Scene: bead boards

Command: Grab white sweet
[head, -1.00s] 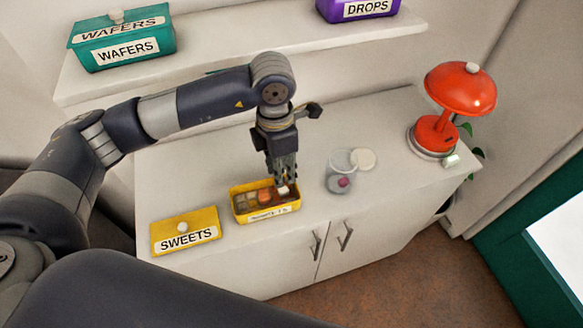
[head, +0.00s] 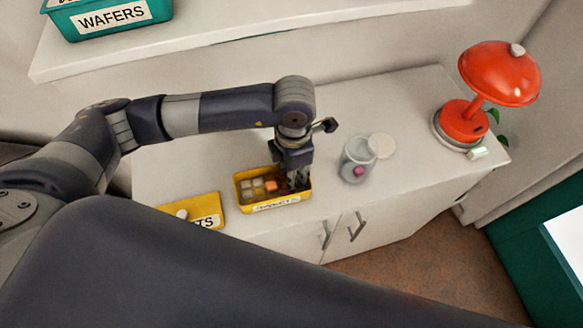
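The yellow sweets box (head: 246,206) stands open on the white cabinet, with several brown and orange sweets in its compartments. My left gripper (head: 297,186) points straight down into the right part of the box, its fingertips low among the sweets. I cannot tell whether its fingers are open or closed on something. The white sweet is not visible now; the gripper covers the spot where it showed earlier. My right gripper is not in view.
The yellow SWEETS lid (head: 207,204) lies left of the box. A glass jar (head: 352,158) holding a pink sweet (head: 359,171) stands right of it, with a pale round lid (head: 382,147) beside it. A red lamp (head: 463,121) stands further right. A shelf (head: 225,38) carries a green WAFERS box (head: 110,18).

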